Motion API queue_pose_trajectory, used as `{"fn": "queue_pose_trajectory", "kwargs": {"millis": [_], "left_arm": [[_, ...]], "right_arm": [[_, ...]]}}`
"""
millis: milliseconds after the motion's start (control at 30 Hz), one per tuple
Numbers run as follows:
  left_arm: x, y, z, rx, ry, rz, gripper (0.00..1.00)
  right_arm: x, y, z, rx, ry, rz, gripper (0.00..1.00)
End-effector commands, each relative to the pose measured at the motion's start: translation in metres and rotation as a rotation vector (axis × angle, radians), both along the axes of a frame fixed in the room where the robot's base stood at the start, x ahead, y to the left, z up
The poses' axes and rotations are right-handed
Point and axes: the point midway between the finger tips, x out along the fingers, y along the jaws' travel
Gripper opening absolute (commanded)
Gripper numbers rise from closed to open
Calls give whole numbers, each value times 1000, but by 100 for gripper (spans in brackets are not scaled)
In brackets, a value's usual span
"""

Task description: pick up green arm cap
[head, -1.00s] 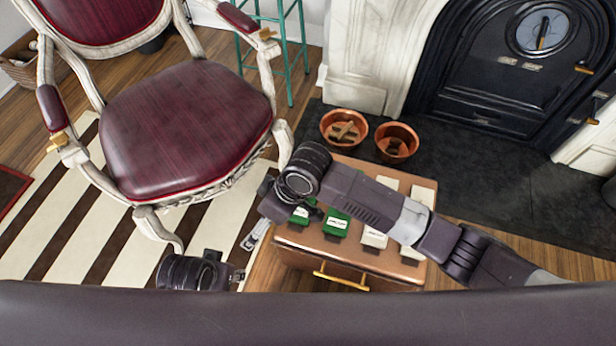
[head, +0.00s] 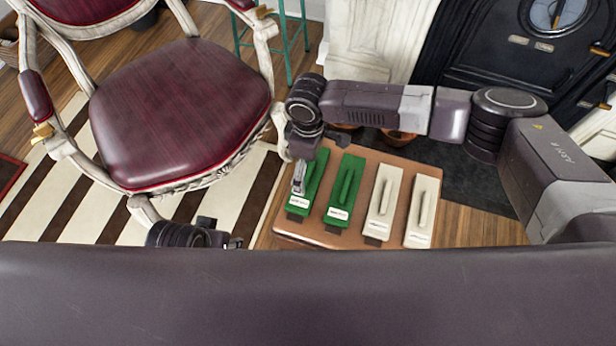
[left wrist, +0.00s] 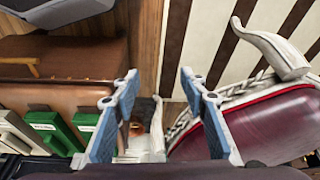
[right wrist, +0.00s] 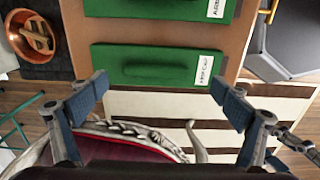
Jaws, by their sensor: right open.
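Two green arm caps lie side by side on a brown cabinet top (head: 290,232): a left one (head: 313,186) and a right one (head: 345,188). Each has a raised ridge and a white label. My right gripper (head: 299,180) hangs over the left edge of the left green cap in the head view. In the right wrist view its fingers (right wrist: 160,95) are spread, with the nearer green cap (right wrist: 155,66) just beyond them and nothing between. My left gripper (left wrist: 158,75) is open and empty, low beside the cabinet. Both green caps show at its left.
Two cream caps (head: 383,200) (head: 422,208) lie right of the green ones. A red armchair (head: 180,112) stands left of the cabinet on a striped rug (head: 240,205). Copper bowls (head: 397,138) are behind the cabinet, partly hidden by my right arm. A black fireplace is behind.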

Motion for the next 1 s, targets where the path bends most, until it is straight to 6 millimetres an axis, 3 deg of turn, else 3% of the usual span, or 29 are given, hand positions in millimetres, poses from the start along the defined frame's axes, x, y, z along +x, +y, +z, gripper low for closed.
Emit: {"fn": "queue_pose_trajectory", "kwargs": {"millis": [267, 400, 700, 1000], "left_arm": [[-7, 2, 36, -1, -23, 2, 40], [-11, 3, 43, -1, -26, 3, 40], [-12, 3, 47, -1, -27, 3, 40], [-12, 3, 47, -1, -27, 3, 40]], "right_arm": [[6, -1, -28, 0, -1, 0, 93], [6, -1, -45, -1, 0, 0, 93], [6, -1, -47, 0, 0, 0, 93], [5, -1, -48, -1, 0, 0, 60]]}}
